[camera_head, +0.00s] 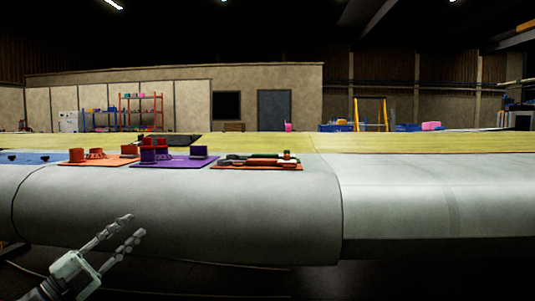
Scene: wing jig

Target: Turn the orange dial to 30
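An orange board (98,161) lies on top of the curved grey wing at the left, with several orange round parts on it. One of these may be the orange dial (96,153), but they are too small to tell, and no number or mark can be read. My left gripper (134,226) is at the lower left, in front of the wing and below the boards. Its two fingers are apart with nothing between them. It is well clear of the orange parts. My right gripper is not in view.
A purple board (172,162) with purple and red parts lies right of the orange one. An orange-red board (257,167) with dark and orange pieces follows. A blue board (30,157) is at the far left. The grey wing (430,195) is bare at the right.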

